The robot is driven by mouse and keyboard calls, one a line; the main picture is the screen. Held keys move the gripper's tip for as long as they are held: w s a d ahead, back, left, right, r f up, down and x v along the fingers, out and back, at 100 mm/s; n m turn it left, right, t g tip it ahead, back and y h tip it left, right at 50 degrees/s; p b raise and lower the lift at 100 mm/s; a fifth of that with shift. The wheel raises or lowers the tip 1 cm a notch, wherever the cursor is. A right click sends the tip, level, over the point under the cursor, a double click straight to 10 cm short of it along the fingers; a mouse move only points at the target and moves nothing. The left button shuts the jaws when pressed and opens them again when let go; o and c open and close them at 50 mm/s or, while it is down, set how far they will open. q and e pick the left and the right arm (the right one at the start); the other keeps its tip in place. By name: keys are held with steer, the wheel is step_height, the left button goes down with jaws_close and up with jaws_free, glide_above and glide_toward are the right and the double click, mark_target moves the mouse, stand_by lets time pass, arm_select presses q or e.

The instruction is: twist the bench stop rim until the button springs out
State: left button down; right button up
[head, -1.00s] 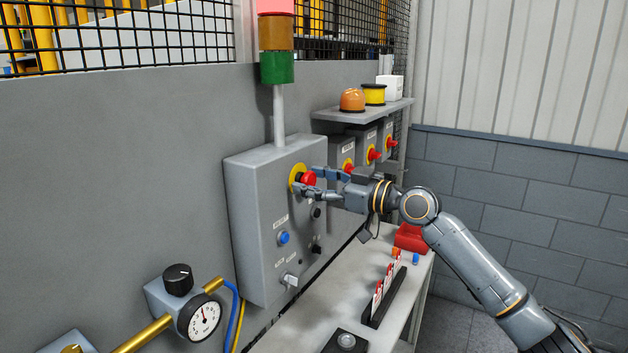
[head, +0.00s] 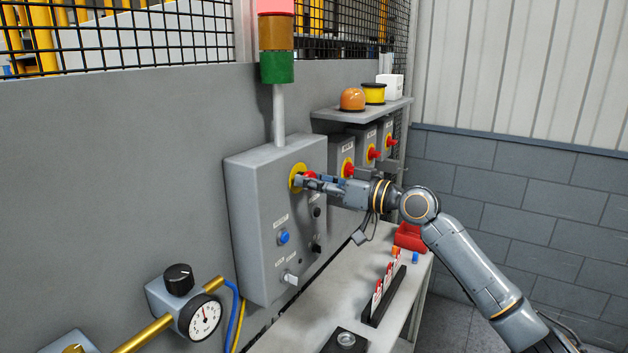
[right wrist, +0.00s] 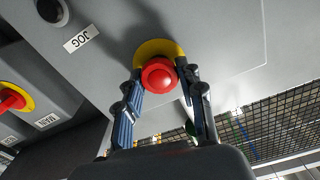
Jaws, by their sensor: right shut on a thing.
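The bench stop is a red mushroom button (right wrist: 158,74) on a yellow round backing (right wrist: 150,49), on the front of the grey control box (head: 246,215). In the head view the yellow backing (head: 296,178) shows left of my gripper, and the red button is mostly hidden. My right gripper (right wrist: 163,78) is shut on the red button, one finger at each side of its rim. It also shows in the head view (head: 308,181). The fingers have turned from their earlier pose. My left gripper is not in view.
The box also carries a blue button (head: 284,237) and a black knob (head: 317,212). A gauge (head: 201,316) is at lower left. A bench (head: 330,302) lies below.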

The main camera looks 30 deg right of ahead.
steer(key=shift+d+r+m+p, duration=0.15)
steer(key=shift+m+p, duration=0.25)
steer(key=shift+m, duration=1.3)
steer(key=o, duration=1)
steer(key=shift+o, duration=1)
steer(key=v, duration=1.2)
